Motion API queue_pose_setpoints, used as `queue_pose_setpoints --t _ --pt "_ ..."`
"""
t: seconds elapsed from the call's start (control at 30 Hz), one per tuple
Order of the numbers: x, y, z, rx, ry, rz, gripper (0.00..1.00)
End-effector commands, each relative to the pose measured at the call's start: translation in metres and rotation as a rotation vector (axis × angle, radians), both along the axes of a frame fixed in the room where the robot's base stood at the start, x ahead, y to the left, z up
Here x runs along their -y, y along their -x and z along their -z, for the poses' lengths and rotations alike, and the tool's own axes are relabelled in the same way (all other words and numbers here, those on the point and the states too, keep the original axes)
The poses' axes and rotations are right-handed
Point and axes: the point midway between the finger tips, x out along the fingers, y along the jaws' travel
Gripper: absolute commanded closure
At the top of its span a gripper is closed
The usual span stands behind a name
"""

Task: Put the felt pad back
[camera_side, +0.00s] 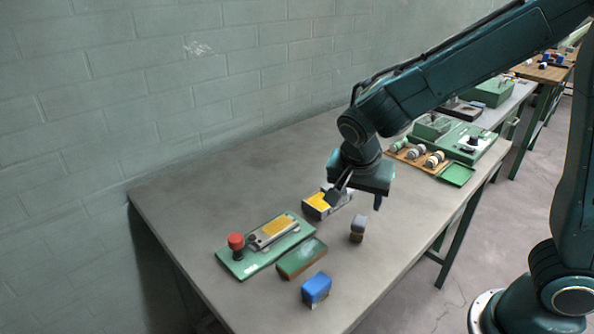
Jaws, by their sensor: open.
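My gripper (357,199) is open and empty, pointing down above the grey table. Below it stands a small block (357,229), grey on top and brown below, apart from the fingers. Behind the left finger is a shallow open box (310,214) with yellow material inside; the finger hides part of it. A green base (239,270) carries a red knob (236,242) and a metal piece with a yellow strip (276,228). I cannot tell which of these, if any, is the felt pad.
A green slab (302,258) lies in front of the base, and a blue-topped block (316,288) sits near the front edge. A wooden tray with white rolls (415,152) and green equipment (467,141) stand to the right. The table's left part (190,205) is clear.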

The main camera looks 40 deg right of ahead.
Motion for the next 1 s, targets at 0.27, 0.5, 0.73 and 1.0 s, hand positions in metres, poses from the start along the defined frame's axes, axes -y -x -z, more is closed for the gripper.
queue_pose_setpoints --t 0.27,0.5,0.73,1.0 --pt "-0.001 0.001 -0.002 0.0 -0.001 0.0 0.48" --pt "-0.001 0.0 -0.002 0.0 -0.001 0.0 0.48" --pt "0.001 0.002 -0.005 -0.001 -0.008 -0.016 0.48" --pt "0.01 0.019 -0.03 -0.012 -0.055 -0.151 0.48"
